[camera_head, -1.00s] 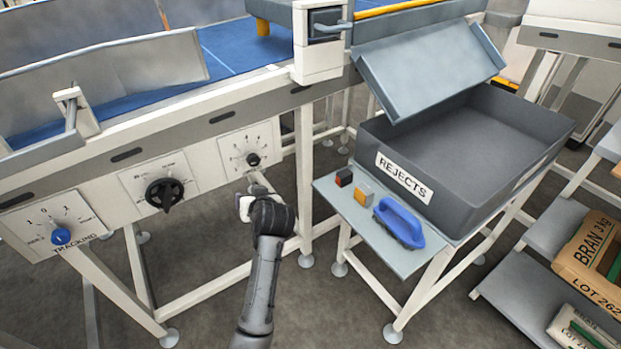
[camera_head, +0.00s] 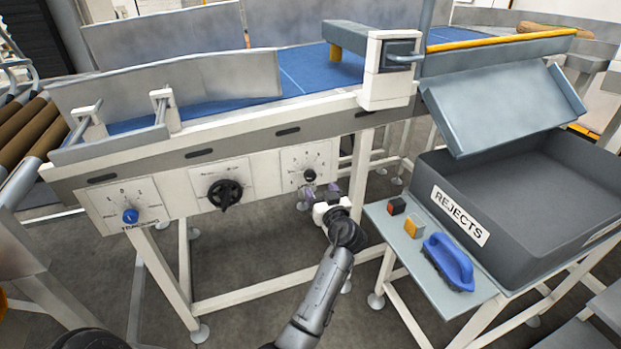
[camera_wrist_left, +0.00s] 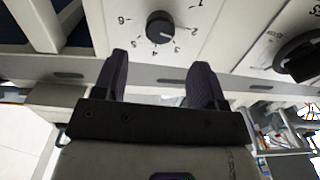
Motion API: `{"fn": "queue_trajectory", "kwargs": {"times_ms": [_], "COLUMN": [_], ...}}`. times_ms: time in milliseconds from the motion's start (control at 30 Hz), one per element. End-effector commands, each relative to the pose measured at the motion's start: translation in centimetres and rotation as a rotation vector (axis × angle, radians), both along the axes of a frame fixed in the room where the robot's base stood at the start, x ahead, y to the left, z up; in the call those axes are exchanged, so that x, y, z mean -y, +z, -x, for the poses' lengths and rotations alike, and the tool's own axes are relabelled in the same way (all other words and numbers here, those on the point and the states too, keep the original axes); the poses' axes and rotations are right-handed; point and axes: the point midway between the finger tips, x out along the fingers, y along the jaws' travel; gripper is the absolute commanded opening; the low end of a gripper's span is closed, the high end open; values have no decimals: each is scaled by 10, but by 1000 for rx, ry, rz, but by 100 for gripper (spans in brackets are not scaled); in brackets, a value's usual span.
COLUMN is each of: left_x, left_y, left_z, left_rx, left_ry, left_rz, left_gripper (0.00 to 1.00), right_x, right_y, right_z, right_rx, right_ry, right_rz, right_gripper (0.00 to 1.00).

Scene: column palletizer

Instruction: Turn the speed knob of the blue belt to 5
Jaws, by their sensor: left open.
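The blue belt (camera_head: 297,78) runs behind a pale front panel with three knobs. The rightmost is a small black knob (camera_head: 310,175) on a white dial plate; this knob also shows in the left wrist view (camera_wrist_left: 160,27), with 2, 3, 4 and 6 legible around it. I cannot tell its pointer setting. My left gripper (camera_head: 318,193) is just below and in front of that plate. In the left wrist view, its two dark fingers (camera_wrist_left: 160,60) are apart and empty, with the knob beyond their tips, between their lines. My right gripper is not in view.
A larger black knob (camera_head: 225,194) and a blue tracking knob (camera_head: 130,216) sit left on the panel. Right of my arm, a side shelf (camera_head: 389,226) holds a blue-handled tool (camera_head: 448,262) and small blocks beside the grey rejects bin (camera_head: 510,190).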

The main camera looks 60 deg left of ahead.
Motion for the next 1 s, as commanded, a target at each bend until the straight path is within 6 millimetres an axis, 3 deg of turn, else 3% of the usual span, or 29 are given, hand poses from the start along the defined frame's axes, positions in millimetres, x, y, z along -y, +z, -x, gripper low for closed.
{"fn": "queue_trajectory", "kwargs": {"times_ms": [100,400,633,1000], "left_x": [-24,-67,-82,-85], "left_y": [-2,-1,-1,0], "left_z": [-5,-13,-16,-17], "left_rx": [0,0,0,0], "left_ry": [2,1,1,0], "left_rz": [-1,0,2,2], "left_gripper": [65,65,65,65], "right_x": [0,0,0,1], "right_y": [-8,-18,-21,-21], "right_z": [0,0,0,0], "right_rx": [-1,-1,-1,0], "right_ry": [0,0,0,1], "right_rz": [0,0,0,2], "right_gripper": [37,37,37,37]}}
